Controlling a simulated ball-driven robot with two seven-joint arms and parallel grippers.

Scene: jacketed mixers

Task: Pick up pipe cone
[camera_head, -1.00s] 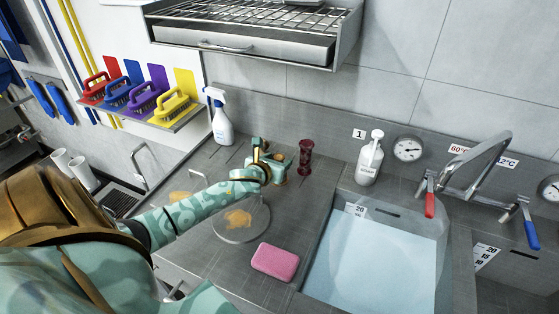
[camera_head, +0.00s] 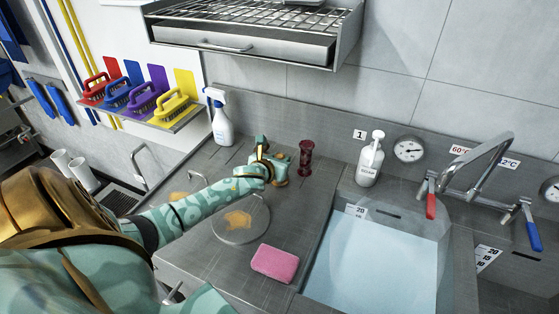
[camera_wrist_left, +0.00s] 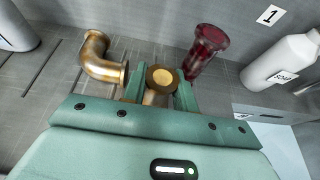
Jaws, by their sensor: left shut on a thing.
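My left gripper (camera_head: 275,167) reaches over the steel counter from the left. In the left wrist view its fingers (camera_wrist_left: 160,88) are shut on a brass piece with a round flanged top, which I take to be the pipe cone (camera_wrist_left: 162,77). The flange faces the camera, and the fingers and gripper body hide much of the lower part. I cannot tell whether it is clear of the counter. A brass elbow pipe (camera_wrist_left: 97,60) lies to the left of the fingers. A dark red flanged piece (camera_head: 305,158) stands to the right, apart from them. My right gripper is not in view.
A round plate (camera_head: 240,239) with an orange mark and a pink sponge (camera_head: 275,263) lie nearer the front. A spray bottle (camera_head: 222,125) and soap bottle (camera_head: 369,165) stand by the wall. A water-filled sink (camera_head: 375,265) is at the right; a shelf (camera_head: 245,45) hangs above.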

